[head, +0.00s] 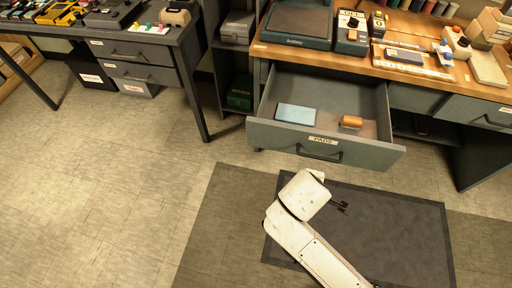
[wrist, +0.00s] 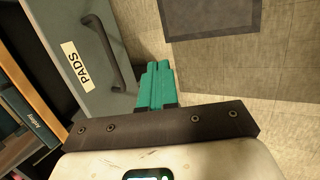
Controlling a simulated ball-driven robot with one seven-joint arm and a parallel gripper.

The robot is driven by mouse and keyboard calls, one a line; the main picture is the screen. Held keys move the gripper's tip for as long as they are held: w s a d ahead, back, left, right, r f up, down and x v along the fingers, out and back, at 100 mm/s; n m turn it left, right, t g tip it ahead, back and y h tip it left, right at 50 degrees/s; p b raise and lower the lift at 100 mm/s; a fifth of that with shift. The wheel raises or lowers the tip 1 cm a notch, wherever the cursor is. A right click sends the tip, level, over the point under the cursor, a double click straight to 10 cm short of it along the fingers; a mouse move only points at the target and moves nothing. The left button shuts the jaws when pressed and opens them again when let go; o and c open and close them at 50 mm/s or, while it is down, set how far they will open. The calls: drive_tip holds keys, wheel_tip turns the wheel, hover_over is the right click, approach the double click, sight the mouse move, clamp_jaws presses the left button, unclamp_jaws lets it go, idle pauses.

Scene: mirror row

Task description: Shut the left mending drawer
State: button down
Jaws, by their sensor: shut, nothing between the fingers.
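The open drawer (head: 375,155) is the left one under the wooden-topped bench. It is pulled well out, and its grey-green front carries a dark bar handle (head: 320,153) and a label that reads "PADS" in the wrist view. A pale blue block (head: 296,113) and an orange-brown roll (head: 351,122) lie inside. My gripper (head: 341,207) is in front of the drawer, apart from its front. In the wrist view its teal fingers (wrist: 157,84) are together and empty, with the drawer front (wrist: 62,30) and handle (wrist: 103,52) to their left.
The bench top (head: 400,68) holds boxes, spools and tools. A second drawer (head: 478,112) at the right looks shut. Dark shelving (head: 233,62) and another bench with drawers (head: 140,52) stand at the left. A dark mat (head: 405,225) lies before the bench; floor at the left is clear.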

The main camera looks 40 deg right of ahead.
drive_tip(key=w+f+n+t+h+b, duration=0.1)
drive_tip(key=w+f+n+h+b, duration=0.2)
drive_tip(key=w+f+n+b, duration=0.15)
drive_tip(key=n+t+h+b, duration=0.5)
drive_tip(key=n+t+b, duration=0.4)
drive_tip(key=n, duration=0.6)
approach(258, 134)
drive_tip(key=shift+g, duration=0.3)
drive_tip(key=b+x, duration=0.3)
drive_tip(key=x, duration=0.4)
drive_tip(key=shift+a+r, duration=0.1)
drive_tip(key=shift+r, duration=0.05)
drive_tip(key=shift+w+d, duration=0.25)
drive_tip(key=shift+d, duration=0.05)
drive_tip(key=b+x, duration=0.3)
drive_tip(key=x, duration=0.7)
drive_tip(key=b+x, duration=0.4)
drive_tip(key=x, duration=0.6)
drive_tip(key=r+b+x, duration=0.1)
drive_tip(key=b+x, duration=0.2)
drive_tip(key=x, duration=0.7)
drive_tip(key=shift+s+d+f+b, duration=0.15)
drive_tip(key=shift+b, duration=0.2)
drive_tip(key=shift+w+d+b, duration=0.3)
drive_tip(key=shift+w+d, duration=0.1)
drive_tip(key=shift+w+r, duration=0.1)
drive_tip(key=shift+r, duration=0.25)
